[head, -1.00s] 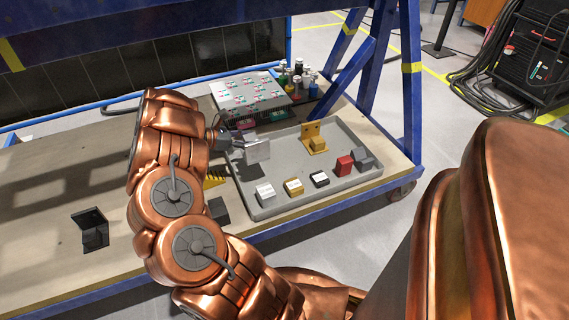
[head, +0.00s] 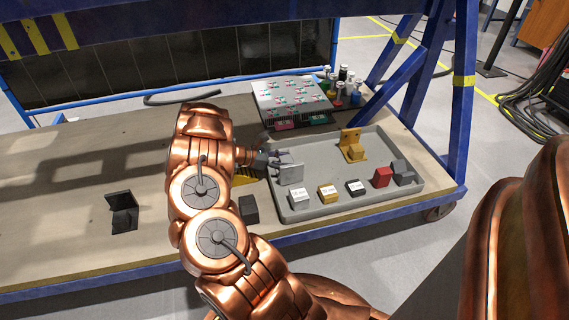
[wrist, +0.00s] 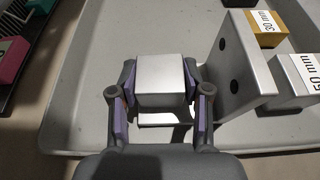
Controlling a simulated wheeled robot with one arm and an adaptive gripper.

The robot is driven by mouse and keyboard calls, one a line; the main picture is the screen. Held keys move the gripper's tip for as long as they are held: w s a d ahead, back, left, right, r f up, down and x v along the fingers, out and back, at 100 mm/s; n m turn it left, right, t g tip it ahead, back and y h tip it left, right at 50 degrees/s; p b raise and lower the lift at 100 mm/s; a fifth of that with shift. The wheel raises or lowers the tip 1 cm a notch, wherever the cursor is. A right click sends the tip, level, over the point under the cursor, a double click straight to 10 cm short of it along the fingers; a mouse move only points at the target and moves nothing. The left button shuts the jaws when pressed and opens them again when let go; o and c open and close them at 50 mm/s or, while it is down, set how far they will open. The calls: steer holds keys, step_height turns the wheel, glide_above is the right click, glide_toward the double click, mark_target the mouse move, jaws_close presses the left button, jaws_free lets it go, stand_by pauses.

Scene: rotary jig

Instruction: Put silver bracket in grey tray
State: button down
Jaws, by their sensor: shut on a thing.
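The silver bracket (head: 291,170) is held over the left part of the grey tray (head: 322,165). My gripper (head: 273,158) comes from the left and is shut on it. In the wrist view, the fingers of my gripper (wrist: 160,100) clasp the bracket's block (wrist: 161,78) from both sides. The bracket's upright plate with two dark holes (wrist: 235,65) stands to the right of the fingers. The tray's bare floor (wrist: 95,90) shows beneath and around it. Whether the bracket touches the floor, I cannot tell.
In the tray are a gold bracket (head: 352,146), a white-topped silver block (head: 298,198), a gold block (head: 328,193), a black block (head: 356,188), and a red block (head: 382,177) beside a dark grey piece. A black bracket (head: 122,210) lies left on the bench. The tray's middle is clear.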

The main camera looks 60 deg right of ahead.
steer(key=shift+f, duration=0.1)
steer(key=c, duration=0.5)
jaws_free()
steer(key=shift+c, duration=0.2)
